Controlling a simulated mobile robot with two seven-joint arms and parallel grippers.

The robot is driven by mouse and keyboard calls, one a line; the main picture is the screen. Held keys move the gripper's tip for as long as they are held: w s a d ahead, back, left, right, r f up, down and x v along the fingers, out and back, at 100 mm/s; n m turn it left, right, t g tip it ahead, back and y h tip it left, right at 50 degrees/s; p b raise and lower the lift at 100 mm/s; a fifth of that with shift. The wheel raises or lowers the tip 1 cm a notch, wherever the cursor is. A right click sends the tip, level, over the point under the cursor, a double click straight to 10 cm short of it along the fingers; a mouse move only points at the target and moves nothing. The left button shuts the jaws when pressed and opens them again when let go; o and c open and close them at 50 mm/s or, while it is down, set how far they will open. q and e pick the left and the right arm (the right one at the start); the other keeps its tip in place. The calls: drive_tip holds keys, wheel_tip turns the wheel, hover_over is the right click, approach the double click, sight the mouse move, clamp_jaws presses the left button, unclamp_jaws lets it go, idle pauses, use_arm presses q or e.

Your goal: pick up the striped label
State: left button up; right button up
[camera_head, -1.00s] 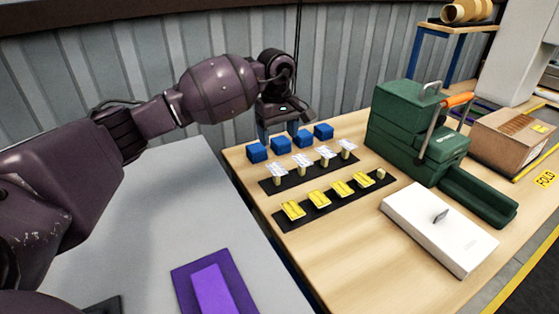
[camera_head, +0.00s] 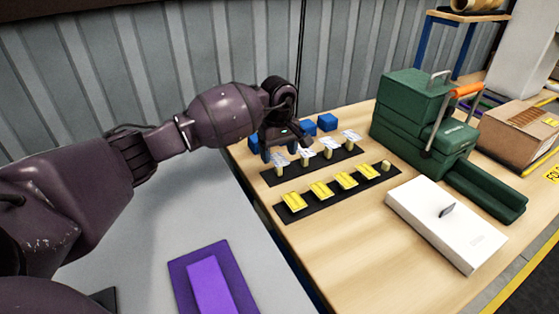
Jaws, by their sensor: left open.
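Several small white labels with dark markings stand on pegs along the far black strip (camera_head: 319,163); the leftmost label (camera_head: 280,160) and the second label (camera_head: 304,153) are partly behind my gripper or close to it. Which one counts as striped is too small to tell. Several yellow labels (camera_head: 346,180) sit on the nearer black strip (camera_head: 306,208), with a bare peg (camera_head: 386,166) at its right end. My left gripper (camera_head: 287,150) is open and pointing down, over or just behind the left end of the white row. Contact with a label cannot be told. My right gripper is out of view.
Blue blocks (camera_head: 327,122) stand behind the labels, partly hidden by my gripper. A purple block (camera_head: 210,285) lies on the grey table at left. Bare wood shows in front.

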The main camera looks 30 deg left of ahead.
use_arm(q)
drive_tip(key=shift+f, duration=0.3)
drive_tip(key=shift+f, duration=0.3)
idle(0.4)
drive_tip(key=c, duration=0.9)
